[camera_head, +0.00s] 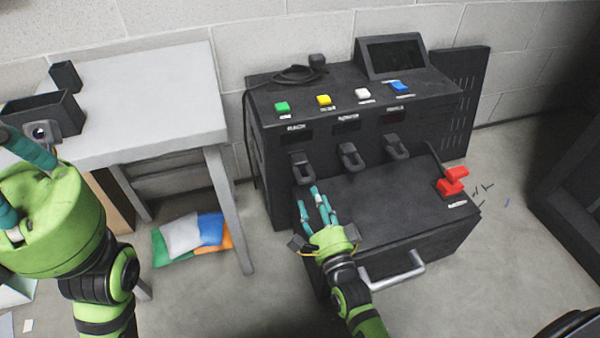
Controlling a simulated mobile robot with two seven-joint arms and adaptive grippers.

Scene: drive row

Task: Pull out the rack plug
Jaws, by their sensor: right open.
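A dark console carries a row of three black plugs on its front. The left one, the rack plug (301,168), sits under a label that seems to read RACK, below the green button (282,107). The other two plugs are a middle one (350,156) and a right one (395,147). My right gripper (315,197) is open and empty, its teal fingers pointing up just below and slightly right of the rack plug. A gap appears between them. My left gripper (14,182) is at the left edge, over the table's near side, its fingertips partly cut off.
The console's lower box (390,215) has a dark top, a red switch (453,181) at right and a metal handle (395,272) in front. A grey table (150,95) stands left, with dark boxes on it. Coloured packets (190,236) lie on the floor beneath.

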